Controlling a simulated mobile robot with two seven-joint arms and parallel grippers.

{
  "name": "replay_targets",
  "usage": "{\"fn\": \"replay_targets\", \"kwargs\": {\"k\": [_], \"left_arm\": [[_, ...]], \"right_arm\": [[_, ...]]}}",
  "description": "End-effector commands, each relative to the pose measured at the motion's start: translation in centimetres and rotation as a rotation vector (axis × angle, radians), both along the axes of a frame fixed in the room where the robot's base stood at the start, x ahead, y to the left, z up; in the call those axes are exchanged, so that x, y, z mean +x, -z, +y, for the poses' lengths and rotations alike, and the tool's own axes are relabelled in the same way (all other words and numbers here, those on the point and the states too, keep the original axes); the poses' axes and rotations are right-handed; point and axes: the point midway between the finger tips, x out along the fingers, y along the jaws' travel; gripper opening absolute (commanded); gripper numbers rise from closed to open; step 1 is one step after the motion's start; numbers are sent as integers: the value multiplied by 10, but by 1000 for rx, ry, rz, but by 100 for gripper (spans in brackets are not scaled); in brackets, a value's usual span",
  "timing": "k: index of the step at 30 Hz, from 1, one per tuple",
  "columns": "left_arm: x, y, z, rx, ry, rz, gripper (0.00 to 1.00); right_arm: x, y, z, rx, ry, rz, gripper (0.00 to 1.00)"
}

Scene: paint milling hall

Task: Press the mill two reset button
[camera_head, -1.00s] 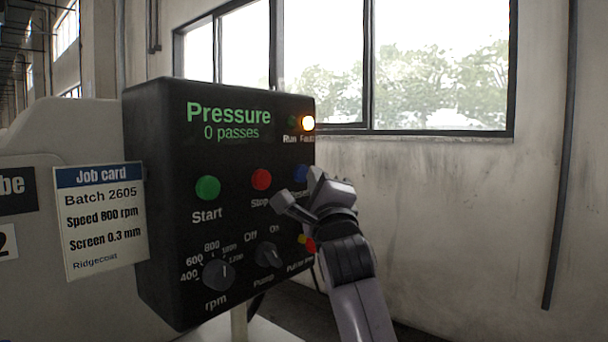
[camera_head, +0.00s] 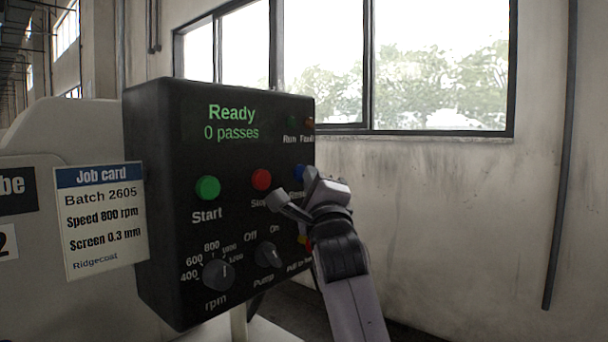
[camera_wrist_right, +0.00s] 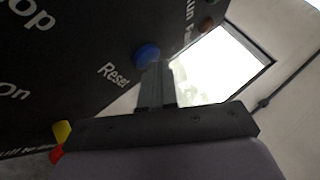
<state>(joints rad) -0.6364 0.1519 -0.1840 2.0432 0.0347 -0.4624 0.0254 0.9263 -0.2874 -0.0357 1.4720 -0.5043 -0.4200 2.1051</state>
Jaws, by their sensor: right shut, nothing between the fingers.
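The black control box (camera_head: 225,285) shows "Ready" and "0 passes" in green on its display (camera_head: 232,122). The blue reset button (camera_head: 299,172) is at its right side, and it also shows in the right wrist view (camera_wrist_right: 147,53) above its "Reset" label. My right gripper (camera_head: 307,173) is shut and empty, with its fingertips at the blue button's edge. In the right wrist view the shut fingers (camera_wrist_right: 155,72) overlap the button's lower edge; I cannot tell whether they touch. The Fault lamp (camera_head: 309,122) is dark. My left gripper is not in view.
The box also carries a green Start button (camera_head: 207,188), a red Stop button (camera_head: 262,180), an rpm knob (camera_head: 218,274) and a pump knob (camera_head: 267,255). A red and yellow control (camera_wrist_right: 60,138) sits low, near my right gripper. A job card (camera_head: 100,220) hangs left.

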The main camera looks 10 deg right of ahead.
Motion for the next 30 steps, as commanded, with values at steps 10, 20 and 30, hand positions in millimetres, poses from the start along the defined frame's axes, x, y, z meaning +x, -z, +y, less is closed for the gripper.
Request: {"fn": "replay_targets", "kwargs": {"k": [10,20,30], "left_arm": [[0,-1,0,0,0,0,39],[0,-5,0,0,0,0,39],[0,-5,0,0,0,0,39]], "right_arm": [[-1,0,0,-1,-1,1,0],[-14,0,-9,0,0,1,0],[-15,0,-11,0,0,1,0]]}}
